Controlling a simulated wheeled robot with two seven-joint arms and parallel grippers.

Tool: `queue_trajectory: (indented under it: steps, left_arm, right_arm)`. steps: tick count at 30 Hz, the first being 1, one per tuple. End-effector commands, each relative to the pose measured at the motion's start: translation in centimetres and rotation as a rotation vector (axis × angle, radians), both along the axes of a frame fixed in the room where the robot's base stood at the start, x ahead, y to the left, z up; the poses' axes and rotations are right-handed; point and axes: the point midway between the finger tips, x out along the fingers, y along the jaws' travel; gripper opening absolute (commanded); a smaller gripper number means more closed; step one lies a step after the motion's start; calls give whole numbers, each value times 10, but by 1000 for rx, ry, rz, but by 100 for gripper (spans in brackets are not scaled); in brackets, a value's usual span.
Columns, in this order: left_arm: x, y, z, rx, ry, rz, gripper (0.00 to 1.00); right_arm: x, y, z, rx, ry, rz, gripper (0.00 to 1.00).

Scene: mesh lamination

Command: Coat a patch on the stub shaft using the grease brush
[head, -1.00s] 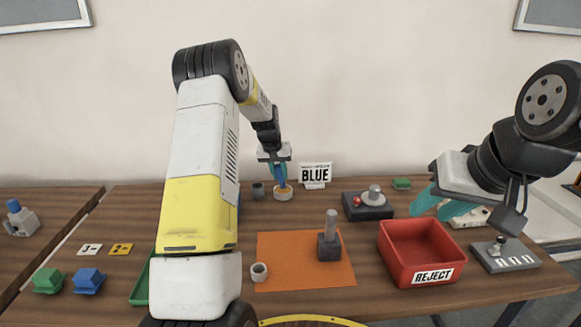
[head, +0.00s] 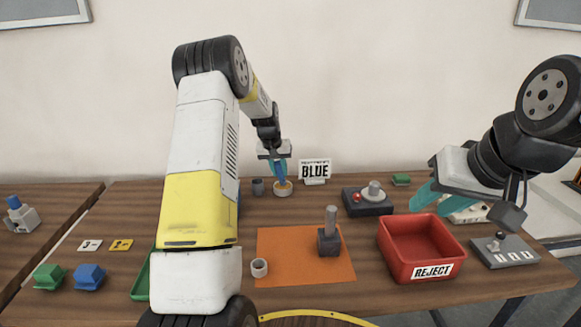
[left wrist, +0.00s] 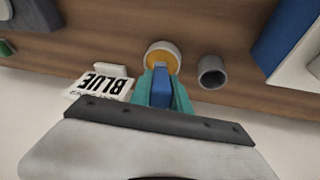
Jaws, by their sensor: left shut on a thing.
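The stub shaft (head: 331,219) stands upright on a dark block (head: 329,244) on the orange mat (head: 300,270). My left gripper (head: 281,172) is at the back of the table, shut on a blue handle (left wrist: 161,88), which I take for the grease brush. The brush's lower end is over or in the round white pot (head: 283,189) with orange-yellow contents; its tip is hidden. The pot also shows in the left wrist view (left wrist: 163,50). My right gripper (head: 433,197) hangs above the right side near the red bin; its teal fingers appear apart and empty.
A red REJECT bin (head: 432,272) stands right of the mat. A grey cup (head: 257,187) stands beside the pot, and the BLUE sign (head: 314,171) is behind it. A small ring (head: 259,268) sits at the mat's left edge. A dark box with a red button (head: 368,201) is back right.

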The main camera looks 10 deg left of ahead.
Motion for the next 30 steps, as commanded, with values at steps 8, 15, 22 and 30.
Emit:
queue_trajectory:
  steps: [8,15,22,30]
  left_arm:
    - [0,0,-4,0,0,0,0]
    - [0,0,-7,0,0,0,0]
    - [0,0,-9,0,0,0,0]
    - [0,0,-9,0,0,0,0]
  right_arm:
    - [0,0,0,0,0,0,36]
    - [0,0,0,0,0,0,36]
    - [0,0,0,0,0,0,36]
    - [0,0,0,0,0,0,36]
